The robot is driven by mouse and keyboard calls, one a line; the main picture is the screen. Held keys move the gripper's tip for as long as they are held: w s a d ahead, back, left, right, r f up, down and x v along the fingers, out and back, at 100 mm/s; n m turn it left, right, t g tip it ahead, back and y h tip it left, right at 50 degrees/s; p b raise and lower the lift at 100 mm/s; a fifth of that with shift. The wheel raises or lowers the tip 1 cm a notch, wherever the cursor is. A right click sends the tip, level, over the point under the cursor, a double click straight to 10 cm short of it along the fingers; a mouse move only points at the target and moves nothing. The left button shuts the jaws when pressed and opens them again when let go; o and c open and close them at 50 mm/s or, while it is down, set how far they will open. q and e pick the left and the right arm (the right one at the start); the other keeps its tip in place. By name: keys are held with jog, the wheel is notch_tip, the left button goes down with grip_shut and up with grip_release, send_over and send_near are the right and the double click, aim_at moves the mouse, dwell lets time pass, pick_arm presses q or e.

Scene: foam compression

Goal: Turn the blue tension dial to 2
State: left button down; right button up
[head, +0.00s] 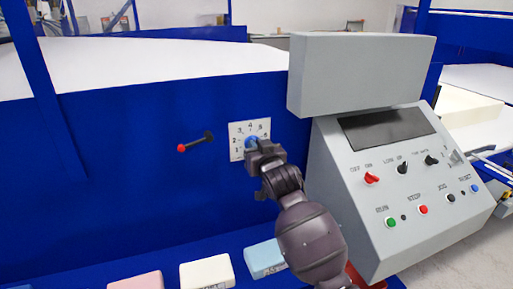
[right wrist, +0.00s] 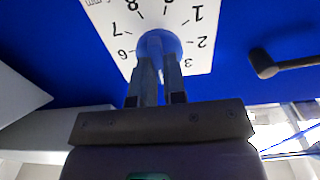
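The blue tension dial (head: 252,142) sits on a white numbered plate (head: 236,153) on the blue machine wall. My right gripper (head: 256,147) is at the dial and covers much of it in the head view. In the right wrist view, its two fingers (right wrist: 160,72) are close together, on either side of the raised grip of the dial (right wrist: 158,43). The numbers 1, 2, 3, 6, 7 and 8 show around it, upside down. The fingers hide the dial's lower side, and I cannot read its pointer. My left gripper is not in view.
A red-tipped lever (head: 194,142) sticks out left of the plate. A grey control console (head: 395,190) with knobs and buttons stands close to the right. Pink (head: 137,281), cream (head: 207,272) and light blue (head: 264,258) blocks lie below on a blue ledge.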

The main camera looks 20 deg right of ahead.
grip_shut()
jog(key=shift+n, duration=0.4)
jog(key=shift+a+f+n, duration=0.1)
jog(key=shift+f+n, duration=0.05)
jog(key=shift+n, duration=3.55)
jog(key=shift+a+f+n, duration=0.1)
jog(key=shift+n, duration=3.6)
jog(key=o, duration=0.5)
grip_release()
